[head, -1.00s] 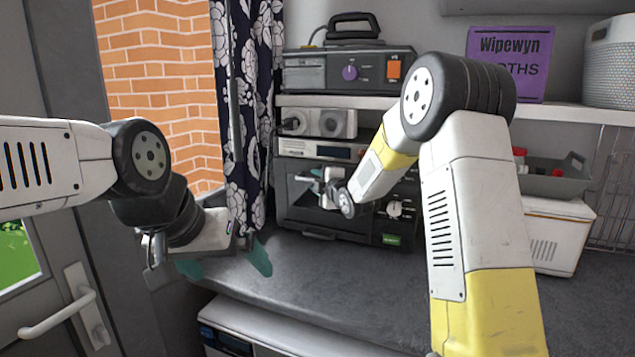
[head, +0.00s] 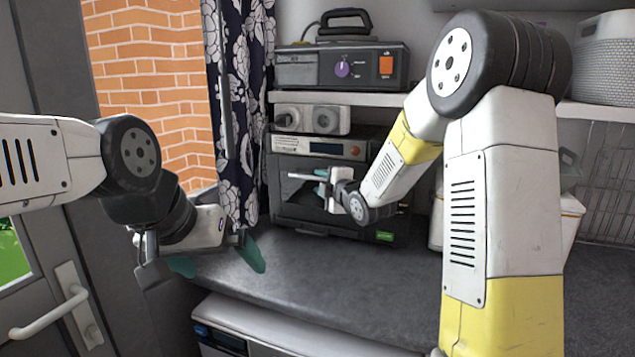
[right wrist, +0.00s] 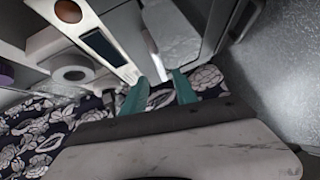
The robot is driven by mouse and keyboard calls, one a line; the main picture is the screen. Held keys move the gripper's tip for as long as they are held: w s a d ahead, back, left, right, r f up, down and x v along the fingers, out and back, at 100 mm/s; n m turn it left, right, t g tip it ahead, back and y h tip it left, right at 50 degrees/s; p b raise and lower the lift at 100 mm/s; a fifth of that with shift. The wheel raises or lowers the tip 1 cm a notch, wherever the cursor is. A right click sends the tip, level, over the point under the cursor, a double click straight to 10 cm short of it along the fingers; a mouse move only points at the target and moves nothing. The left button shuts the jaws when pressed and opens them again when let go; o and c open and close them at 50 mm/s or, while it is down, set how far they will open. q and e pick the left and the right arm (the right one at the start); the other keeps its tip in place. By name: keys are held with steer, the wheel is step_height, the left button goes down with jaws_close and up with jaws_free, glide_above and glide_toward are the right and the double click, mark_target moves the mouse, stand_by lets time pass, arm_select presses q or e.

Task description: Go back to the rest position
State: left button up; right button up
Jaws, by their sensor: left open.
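My left gripper (head: 217,261) is at the left in the head view, over the front edge of the counter near the curtain. Its two teal fingers are apart with nothing between them. My right gripper (head: 323,180) is in front of the black oven (head: 340,222), turned sideways, with its arm reaching in from the right. In the right wrist view its teal fingers (right wrist: 160,94) are apart and nothing shows held between them. I cannot tell whether it touches the oven.
A shelf (head: 385,98) above the oven holds a grey device (head: 300,70) with a purple knob. A patterned curtain (head: 243,110) hangs at the left of the oven. The dark counter (head: 310,280) is bare in front. A white appliance (head: 270,325) stands below its edge.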

steer(key=s+d+r+m+g+h, duration=0.1)
steer(key=s+d+m+g, duration=0.1)
steer(key=s+d+m, duration=0.45)
steer(key=s+d+r+m+g+h, duration=0.1)
steer(key=s+m+g+h, duration=0.15)
steer(key=s, duration=0.65)
steer(key=s+d+r+m+g+h, duration=0.1)
steer(key=s+d+m, duration=0.3)
steer(key=s+m, duration=0.25)
steer(key=s+f+m+g, duration=0.2)
steer(key=s+m, duration=0.3)
steer(key=s, duration=1)
steer(key=shift+s+a+f+g, duration=0.15)
steer(key=shift+s+f+g, duration=0.15)
steer(key=shift+g, duration=0.35)
